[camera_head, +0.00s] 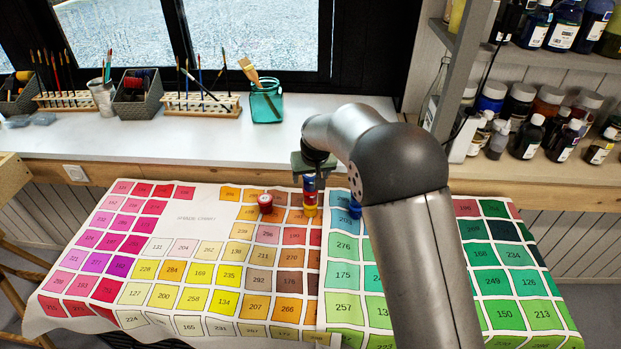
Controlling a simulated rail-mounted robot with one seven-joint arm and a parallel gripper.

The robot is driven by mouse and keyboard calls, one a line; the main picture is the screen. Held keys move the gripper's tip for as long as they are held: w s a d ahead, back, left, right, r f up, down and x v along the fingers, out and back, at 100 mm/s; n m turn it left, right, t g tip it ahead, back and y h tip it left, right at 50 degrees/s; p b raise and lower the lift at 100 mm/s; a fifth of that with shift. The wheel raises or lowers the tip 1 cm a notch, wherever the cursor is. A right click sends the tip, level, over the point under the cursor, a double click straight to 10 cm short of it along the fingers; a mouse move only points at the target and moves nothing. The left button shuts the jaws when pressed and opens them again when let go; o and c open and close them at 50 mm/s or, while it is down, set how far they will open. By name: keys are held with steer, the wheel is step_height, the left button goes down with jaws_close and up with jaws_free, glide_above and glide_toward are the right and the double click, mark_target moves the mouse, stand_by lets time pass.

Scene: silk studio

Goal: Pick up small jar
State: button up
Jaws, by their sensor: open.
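Small jars stand on the colour-chart cloth (190,270). A red jar with a pale lid (265,203) stands left of my gripper. A blue jar (355,209) stands to the right, partly hidden by my arm. Between them, directly below my gripper (311,176), is a narrow upright column of blue, red and yellow (310,208), which looks like small jars stacked or lined up. My gripper points down at the top of this column. Its fingers are small and dark here, and I cannot tell whether they touch or surround the top piece.
The white windowsill counter behind holds brush racks (201,104), a grey basket (136,94) and a teal glass jar with brushes (266,102). Shelves of paint bottles (527,135) stand at the right. The cloth's left part is clear. My arm covers its right middle.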

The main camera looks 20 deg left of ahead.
steer(key=shift+x, duration=1.45)
steer(key=c, duration=1.1)
steer(key=shift+r, duration=0.1)
steer(key=shift+r, duration=0.1)
